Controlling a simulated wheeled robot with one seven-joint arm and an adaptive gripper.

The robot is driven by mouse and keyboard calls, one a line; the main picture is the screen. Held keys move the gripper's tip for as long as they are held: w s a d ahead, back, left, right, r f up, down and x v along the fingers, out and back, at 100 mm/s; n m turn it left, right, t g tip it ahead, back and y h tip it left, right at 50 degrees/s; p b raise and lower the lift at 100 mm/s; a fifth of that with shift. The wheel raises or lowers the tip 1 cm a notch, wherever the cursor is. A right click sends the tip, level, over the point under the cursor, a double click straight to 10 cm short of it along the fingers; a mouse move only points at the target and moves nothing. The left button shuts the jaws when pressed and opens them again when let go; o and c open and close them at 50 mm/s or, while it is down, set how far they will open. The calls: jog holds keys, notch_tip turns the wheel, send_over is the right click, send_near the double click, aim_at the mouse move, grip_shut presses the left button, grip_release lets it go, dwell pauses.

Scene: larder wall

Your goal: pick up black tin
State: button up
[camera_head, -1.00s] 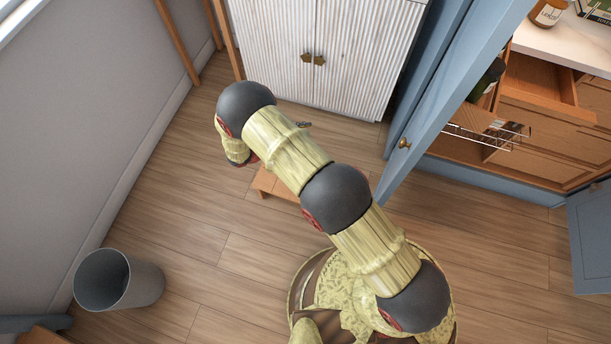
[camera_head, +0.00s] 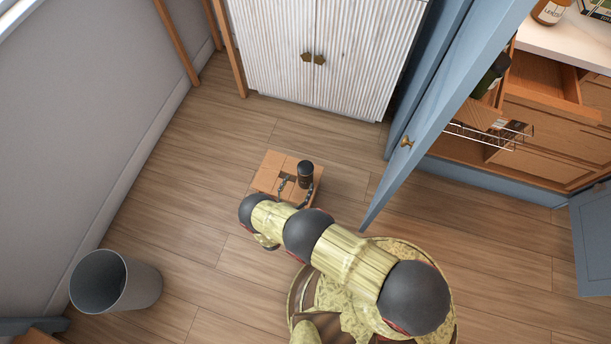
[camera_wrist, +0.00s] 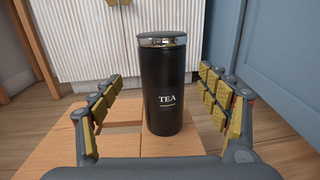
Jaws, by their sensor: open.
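The black tin (camera_head: 306,174) stands upright on a low wooden stool (camera_head: 270,176) on the floor. In the wrist view the black tin (camera_wrist: 162,95) has a silver-rimmed lid and the word TEA. My gripper (camera_head: 297,192) is low beside the stool top in the head view, its fingers partly hidden by my arm. In the wrist view my gripper (camera_wrist: 163,108) is open, with one padded finger on each side of the tin. Gaps show between the tin and both fingers.
A white ribbed cabinet (camera_head: 320,55) stands behind the stool. An open blue door (camera_head: 440,110) is to the right, near my arm. A grey bin (camera_head: 115,285) stands at the lower left. A wire basket (camera_head: 495,135) sticks out of the larder. Floor left of the stool is clear.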

aim_at(305, 171)
jog(key=x, duration=0.2)
jog(key=b+x, duration=0.1)
jog(key=x, duration=0.1)
jog(key=b+x, duration=0.1)
jog(key=x, duration=0.1)
jog(key=shift+w+d+r, duration=0.15)
jog(key=shift+d+r, duration=0.15)
jog(key=shift+d, duration=0.05)
jog(key=shift+c, duration=0.9)
jog(key=c, duration=1.4)
